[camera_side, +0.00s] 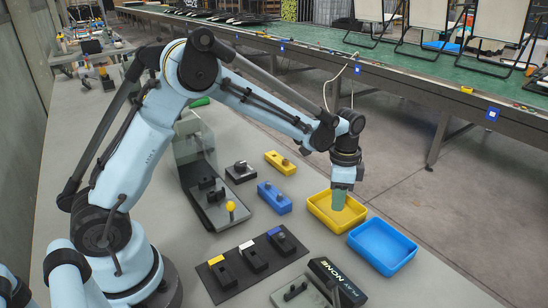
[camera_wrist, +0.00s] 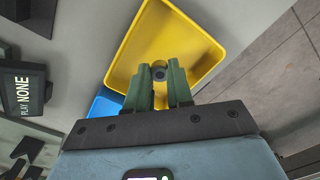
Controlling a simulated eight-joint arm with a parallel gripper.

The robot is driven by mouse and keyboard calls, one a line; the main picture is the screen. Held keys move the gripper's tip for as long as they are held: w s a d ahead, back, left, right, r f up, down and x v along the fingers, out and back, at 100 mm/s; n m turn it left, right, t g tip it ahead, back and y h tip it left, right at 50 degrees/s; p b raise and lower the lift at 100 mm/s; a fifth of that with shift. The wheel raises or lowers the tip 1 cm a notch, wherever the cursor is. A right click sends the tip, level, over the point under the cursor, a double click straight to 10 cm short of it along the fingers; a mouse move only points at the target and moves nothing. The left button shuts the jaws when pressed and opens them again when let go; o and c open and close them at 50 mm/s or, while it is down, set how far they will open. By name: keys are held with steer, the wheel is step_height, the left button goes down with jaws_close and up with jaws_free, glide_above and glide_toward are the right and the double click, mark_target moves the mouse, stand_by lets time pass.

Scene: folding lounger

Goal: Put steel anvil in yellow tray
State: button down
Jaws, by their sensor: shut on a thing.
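My gripper (camera_side: 339,199) points down over the yellow tray (camera_side: 322,219), its green fingers low inside the rim outline. In the wrist view my gripper (camera_wrist: 159,80) is shut on a small grey rounded piece, the steel anvil (camera_wrist: 158,69), held between the fingertips. Only its top shows there; the fingers hide the rest, and in the side view it is hidden too. The yellow tray also fills the upper middle of the wrist view (camera_wrist: 188,42), and its bare floor shows around the fingers. I cannot tell whether the anvil touches the tray floor.
A blue tray (camera_side: 383,246) stands beside the yellow one, close to the table edge. Blue (camera_side: 274,197) and yellow (camera_side: 280,162) blocks lie left of the trays. A black mat (camera_side: 233,289) with several dark pieces and a black "PLAY NONE" box (camera_side: 337,282) are nearer the front.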

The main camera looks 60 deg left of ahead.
steer(key=shift+f, duration=0.6)
steer(key=c, duration=0.9)
jaws_free()
steer(key=shift+r, duration=0.1)
step_height(320, 180, up, 11)
steer(key=s+a+n+t, duration=0.1)
steer(key=s+n+t, duration=0.1)
steer(key=s, duration=0.4)
steer(key=s+a+r+n+t, duration=0.1)
steer(key=s+n+t, duration=0.1)
steer(key=s+n, duration=0.2)
steer(key=s+a+n+t, duration=0.1)
steer(key=s+n+t, duration=0.2)
steer(key=s, duration=0.4)
steer(key=shift+s+r, duration=0.15)
steer(key=shift+s, duration=0.15)
